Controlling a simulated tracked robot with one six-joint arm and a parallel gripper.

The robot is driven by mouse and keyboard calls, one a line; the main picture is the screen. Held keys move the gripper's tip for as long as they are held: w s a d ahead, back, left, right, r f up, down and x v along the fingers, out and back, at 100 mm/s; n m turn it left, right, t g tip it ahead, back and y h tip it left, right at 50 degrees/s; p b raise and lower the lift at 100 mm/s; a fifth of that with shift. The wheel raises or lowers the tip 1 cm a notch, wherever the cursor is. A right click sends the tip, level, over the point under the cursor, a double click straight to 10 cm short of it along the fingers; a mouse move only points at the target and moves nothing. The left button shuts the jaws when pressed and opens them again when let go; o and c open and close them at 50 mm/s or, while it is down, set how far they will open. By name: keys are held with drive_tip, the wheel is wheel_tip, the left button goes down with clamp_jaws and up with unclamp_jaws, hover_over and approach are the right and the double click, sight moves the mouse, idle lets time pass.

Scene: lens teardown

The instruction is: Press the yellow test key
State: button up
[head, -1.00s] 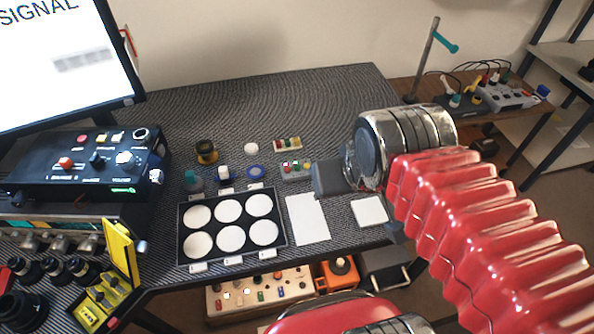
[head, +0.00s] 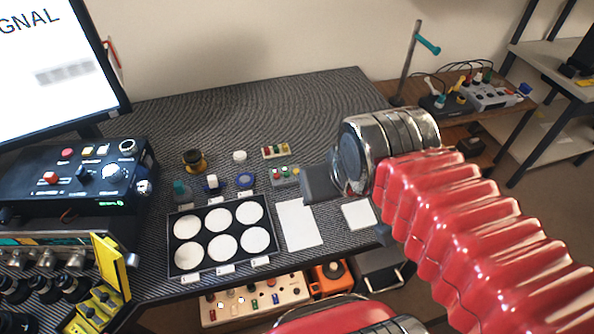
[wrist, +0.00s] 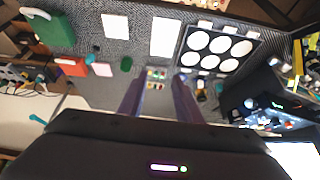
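A small strip of coloured keys (head: 275,151), with red, yellowish and green tops, lies on the dark ribbed bench. A small grey box (head: 285,175) with red and green buttons sits just in front of it. The control box (head: 75,170) at the left also has pale yellowish keys. I cannot tell which is the test key. My gripper (head: 312,184) is just right of the grey box, seen side-on in the head view. In the wrist view, my gripper (wrist: 158,82) has its two fingers apart and empty, with the coloured keys (wrist: 156,74) beyond and between the tips.
A black tray (head: 172,245) of white discs stands in front, beside white sheets (head: 300,225). Small jars and a blue ring (head: 245,181) stand left of the key boxes. A monitor (head: 55,70) is at the far left. The bench behind the keys is clear.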

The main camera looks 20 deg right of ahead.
clamp_jaws()
idle(1.5)
